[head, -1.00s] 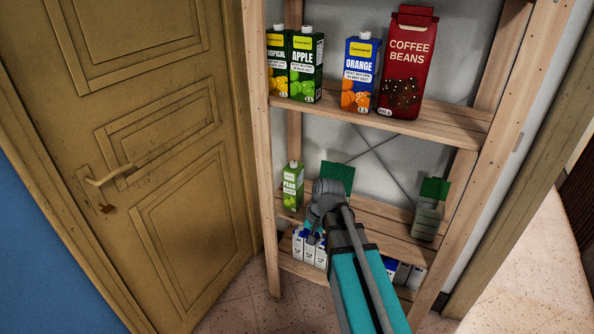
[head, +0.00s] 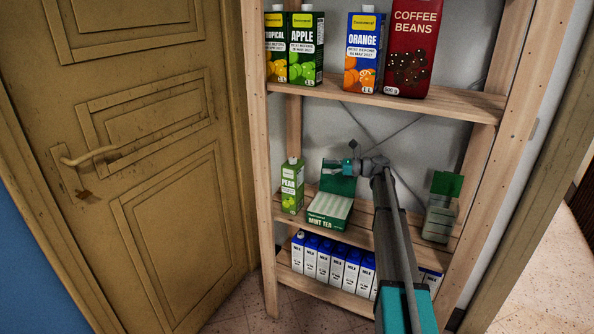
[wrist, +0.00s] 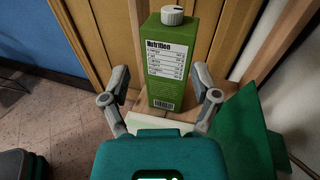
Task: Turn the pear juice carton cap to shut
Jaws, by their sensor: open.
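The green pear juice carton (head: 292,190) stands upright at the left end of the middle shelf. Its white cap (head: 293,160) is on top; the wrist view shows the ridged cap (wrist: 172,14) with a dark line on its top, near the upper edge. I cannot tell whether the cap is shut. My gripper (head: 330,165) is to the right of the carton, above the mint tea box. In the wrist view my gripper (wrist: 160,75) is open and empty, its fingers spread on either side of the carton's lower part in the picture, apart from the cap.
The mint tea box (head: 327,211), its green lid (head: 338,185) raised, stands right of the carton. Several milk cartons (head: 330,262) fill the shelf below. A wooden upright (head: 262,180) stands left of the carton.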

